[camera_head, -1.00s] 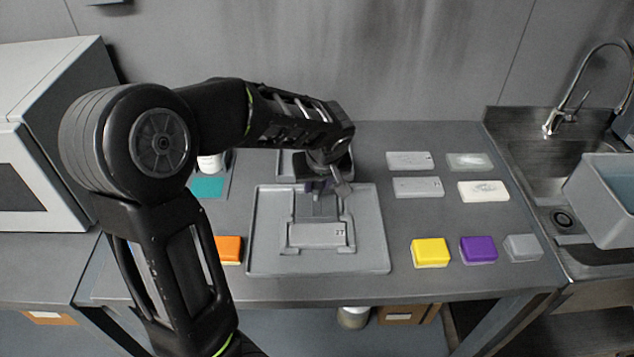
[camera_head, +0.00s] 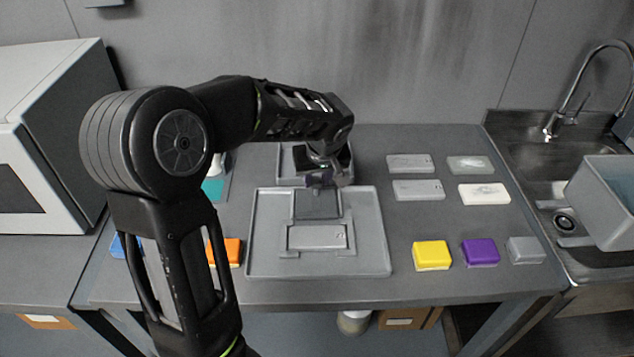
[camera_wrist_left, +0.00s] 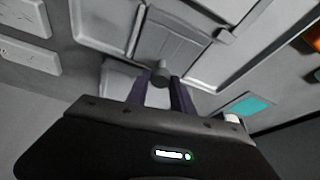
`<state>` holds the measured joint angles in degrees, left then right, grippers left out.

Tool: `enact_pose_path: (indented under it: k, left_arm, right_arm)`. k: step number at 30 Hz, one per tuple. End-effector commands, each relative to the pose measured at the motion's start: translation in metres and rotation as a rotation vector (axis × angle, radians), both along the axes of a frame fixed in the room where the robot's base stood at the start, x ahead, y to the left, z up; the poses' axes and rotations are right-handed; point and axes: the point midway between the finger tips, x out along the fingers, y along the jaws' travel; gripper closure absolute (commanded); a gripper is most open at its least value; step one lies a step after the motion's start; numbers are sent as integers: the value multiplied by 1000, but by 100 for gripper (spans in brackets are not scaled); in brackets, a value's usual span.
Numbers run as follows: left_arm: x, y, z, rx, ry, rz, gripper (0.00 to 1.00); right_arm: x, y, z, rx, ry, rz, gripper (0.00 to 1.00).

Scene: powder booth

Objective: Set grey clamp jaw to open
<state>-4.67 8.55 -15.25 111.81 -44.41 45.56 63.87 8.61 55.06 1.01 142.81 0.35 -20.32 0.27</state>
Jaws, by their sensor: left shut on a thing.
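The grey clamp fixture (camera_head: 262,262) lies on the table, a shallow tray with a flat grey plate (camera_head: 318,236) held between raised corner pieces. A darker flat square area (camera_head: 317,205) shows behind the plate. My left gripper (camera_head: 320,181) is at the fixture's back edge, pointing down. In the wrist view its two purple fingers (camera_wrist_left: 162,80) are shut on a small grey knob (camera_wrist_left: 160,69) at the clamp jaw's edge. The rest of the grey clamp jaw (camera_wrist_left: 165,45) seems to be the flat panel beyond the knob. My right gripper is out of view.
Yellow (camera_head: 431,254), purple (camera_head: 480,251) and grey (camera_head: 525,249) blocks stand right of the fixture, with several pale plates behind them. An orange block (camera_head: 232,250) is left, partly behind my arm. A sink (camera_head: 545,190) is far right.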

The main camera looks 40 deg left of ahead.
Motion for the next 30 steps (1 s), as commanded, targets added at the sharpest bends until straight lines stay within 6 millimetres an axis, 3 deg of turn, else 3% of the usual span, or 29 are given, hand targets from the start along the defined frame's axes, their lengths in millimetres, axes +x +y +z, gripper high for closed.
enact_pose_path:
  k: [2,3,11,22,30]
  left_arm:
    - [3,2,3,4,-10,-1,100]
    - [3,3,4,5,-11,-1,71]
    - [2,2,2,4,-8,-2,50]
    - [1,-1,7,3,-7,-2,50]
    - [-8,-12,42,3,-11,-3,50]
  right_arm:
    - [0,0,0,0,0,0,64]
    - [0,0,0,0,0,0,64]
    - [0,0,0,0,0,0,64]
    - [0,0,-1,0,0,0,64]
    - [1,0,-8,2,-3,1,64]
